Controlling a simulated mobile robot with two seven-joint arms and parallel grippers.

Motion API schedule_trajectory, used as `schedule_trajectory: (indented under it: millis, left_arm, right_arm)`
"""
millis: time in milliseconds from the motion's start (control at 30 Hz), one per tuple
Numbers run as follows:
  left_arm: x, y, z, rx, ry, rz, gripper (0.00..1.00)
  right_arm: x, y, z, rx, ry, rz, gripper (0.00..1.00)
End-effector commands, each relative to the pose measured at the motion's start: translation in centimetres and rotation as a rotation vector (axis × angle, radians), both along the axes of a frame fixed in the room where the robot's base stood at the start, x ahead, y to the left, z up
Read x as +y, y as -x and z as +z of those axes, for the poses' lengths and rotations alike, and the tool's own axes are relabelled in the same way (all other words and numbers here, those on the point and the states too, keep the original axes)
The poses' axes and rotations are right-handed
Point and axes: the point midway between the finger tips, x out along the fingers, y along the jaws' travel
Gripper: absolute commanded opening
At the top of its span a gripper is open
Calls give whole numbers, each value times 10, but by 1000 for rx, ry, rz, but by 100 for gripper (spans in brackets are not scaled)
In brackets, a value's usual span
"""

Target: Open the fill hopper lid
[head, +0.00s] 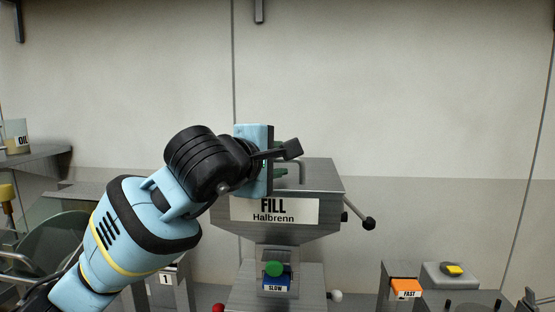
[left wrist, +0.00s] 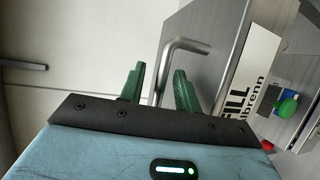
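The fill hopper (head: 272,210), labelled "FILL Halbrenn", stands in the middle of the head view. Its grey metal lid (head: 322,172) lies flat on top, shut. A bent metal bar handle (head: 301,172) rises from the lid; it also shows in the left wrist view (left wrist: 186,44). My left gripper (head: 281,159) is at the lid's left part, beside the handle. Its green fingers (left wrist: 157,80) are apart, and the handle's bar shows between them in the wrist view, without clear contact. The arm hides the lid's left side. My right gripper is not in view.
A ball-ended lever (head: 367,222) sticks out at the hopper's right. Below are a green button (head: 274,268) over a "SLOW" label and an orange "FAST" block (head: 406,288). A shelf with an oil container (head: 17,138) is at far left. Space above the lid looks clear.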

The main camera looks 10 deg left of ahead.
Motion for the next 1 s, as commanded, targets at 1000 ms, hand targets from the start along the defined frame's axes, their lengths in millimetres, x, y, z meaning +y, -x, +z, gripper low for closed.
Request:
schedule_trajectory:
  millis: [1000]
  left_arm:
    - [0, -2, 10, 33, 2, -1, 0]
  right_arm:
    - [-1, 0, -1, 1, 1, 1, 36]
